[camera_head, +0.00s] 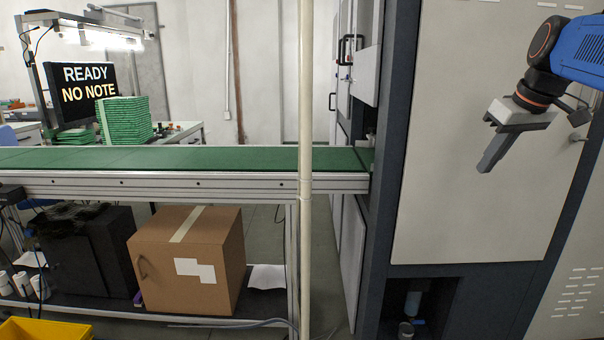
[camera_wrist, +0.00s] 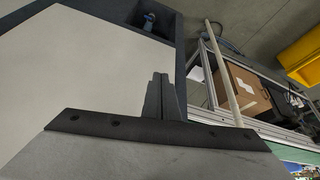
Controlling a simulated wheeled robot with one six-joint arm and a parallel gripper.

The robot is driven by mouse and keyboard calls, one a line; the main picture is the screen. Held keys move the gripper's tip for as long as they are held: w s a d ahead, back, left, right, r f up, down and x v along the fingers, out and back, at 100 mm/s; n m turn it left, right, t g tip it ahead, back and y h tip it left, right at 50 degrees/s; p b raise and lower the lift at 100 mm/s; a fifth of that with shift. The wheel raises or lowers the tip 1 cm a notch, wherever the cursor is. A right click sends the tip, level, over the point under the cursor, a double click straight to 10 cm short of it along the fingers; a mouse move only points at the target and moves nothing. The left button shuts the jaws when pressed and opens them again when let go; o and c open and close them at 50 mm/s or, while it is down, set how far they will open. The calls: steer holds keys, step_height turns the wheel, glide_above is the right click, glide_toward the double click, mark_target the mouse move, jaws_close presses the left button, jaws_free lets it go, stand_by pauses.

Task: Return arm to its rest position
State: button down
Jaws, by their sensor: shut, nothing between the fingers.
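My gripper (camera_head: 497,150) hangs at the upper right of the head view, at the end of my blue arm (camera_head: 580,48). It is in front of the large pale panel of the tall cabinet (camera_head: 480,205). Its dark fingers are together and point down and a little left. In the wrist view the fingers (camera_wrist: 160,95) meet at the middle, with nothing held between them. The gripper appears apart from the panel.
A green conveyor (camera_head: 230,158) runs to the cabinet from the left. A thin pale post (camera_head: 306,120) stands before it. Under it are a cardboard box (camera_head: 190,262) and a black box (camera_head: 85,255). A stack of green boards (camera_head: 125,120) and a screen (camera_head: 84,92) stand behind.

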steer(key=s+a+f+m, duration=0.1)
steer(key=s+a+f, duration=0.3)
steer(key=s+f, duration=0.3)
steer(key=s+a+f, duration=0.4)
steer(key=s+f, duration=0.4)
steer(key=f, duration=0.4)
steer(key=s+a+f+m, duration=0.1)
steer(key=s+a+f, duration=0.3)
steer(key=s+f, duration=0.4)
steer(key=shift+a+f+m+h, duration=0.15)
steer(key=shift+f+m+h, duration=0.2)
steer(key=shift+f, duration=0.35)
